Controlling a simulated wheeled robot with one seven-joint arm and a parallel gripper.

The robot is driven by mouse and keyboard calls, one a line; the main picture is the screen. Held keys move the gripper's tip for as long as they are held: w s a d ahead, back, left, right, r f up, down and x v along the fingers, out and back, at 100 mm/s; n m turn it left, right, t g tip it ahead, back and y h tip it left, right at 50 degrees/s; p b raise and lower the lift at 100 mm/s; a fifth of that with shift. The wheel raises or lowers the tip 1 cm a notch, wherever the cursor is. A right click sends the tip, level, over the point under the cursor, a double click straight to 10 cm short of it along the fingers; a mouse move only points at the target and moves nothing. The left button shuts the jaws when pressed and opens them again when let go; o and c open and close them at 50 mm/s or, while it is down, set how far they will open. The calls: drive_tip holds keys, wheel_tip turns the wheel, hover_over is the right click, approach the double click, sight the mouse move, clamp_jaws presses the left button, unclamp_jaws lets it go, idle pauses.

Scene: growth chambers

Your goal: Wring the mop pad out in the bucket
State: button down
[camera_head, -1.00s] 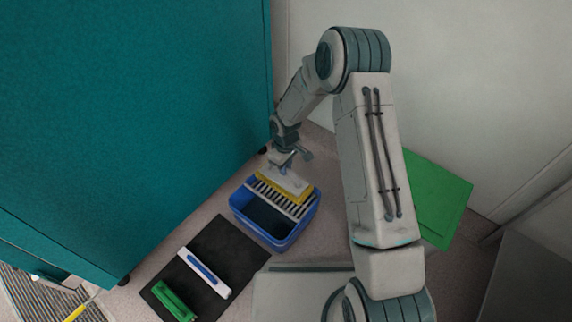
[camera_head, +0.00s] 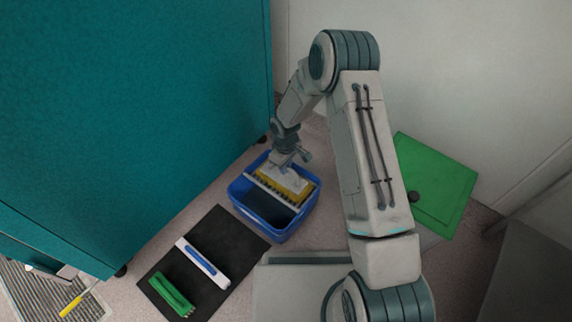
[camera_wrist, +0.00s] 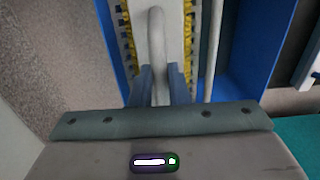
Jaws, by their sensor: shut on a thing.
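The blue bucket (camera_head: 236,193) stands on the floor beside the teal cabinet, with a pale slatted wringer (camera_head: 268,191) across its far part. The mop pad (camera_head: 290,184), white on top with a yellow fringe, lies flat on or in the wringer area, inside the bucket's rim. How hard it presses on the slats cannot be seen. My gripper (camera_head: 287,162) is above the pad, shut on its handle. In the wrist view the fingers (camera_wrist: 158,90) close around a pale bar-shaped handle (camera_wrist: 157,45) on the pad, with yellow fringe along both sides.
A black mat (camera_head: 215,240) lies nearer, bearing a white-and-blue tool (camera_head: 203,262) and a green brush (camera_head: 171,295). The teal cabinet (camera_head: 130,110) stands close on the left. A green panel (camera_head: 440,180) is at the right.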

drive_tip(key=shift+f, duration=0.5)
idle(3.6)
drive_tip(key=shift+r, duration=0.1)
idle(0.4)
wheel_tip(320, 180, up, 13)
drive_tip(key=p, duration=0.9)
idle(0.4)
